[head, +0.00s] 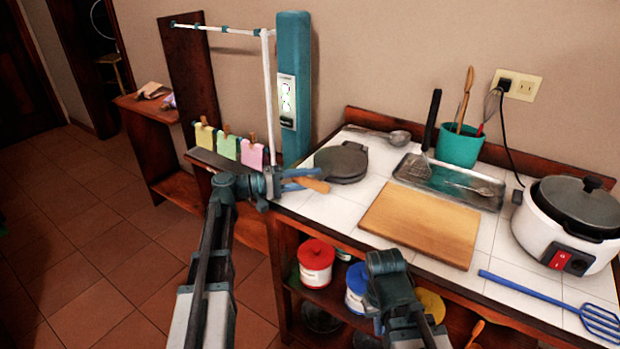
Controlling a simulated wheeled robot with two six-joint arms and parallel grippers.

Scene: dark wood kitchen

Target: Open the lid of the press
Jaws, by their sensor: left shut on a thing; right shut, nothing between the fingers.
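The press (342,162) is a dark grey round two-plate iron at the left end of the tiled counter. Its lid lies flat on the base, and a wooden handle (316,185) sticks out toward the front left. My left gripper (294,180) is shut on the handle, at the counter's left edge. My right gripper (386,268) is in front of the counter, below the cutting board, shut and apart from the press. Its fingertips are hard to make out.
A wooden cutting board (423,222) lies right of the press, with a metal tray (448,182) behind it. A ladle (385,135) lies behind the press. A teal post (294,90) stands close to its left. A white cooker (565,228) stands at the right.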

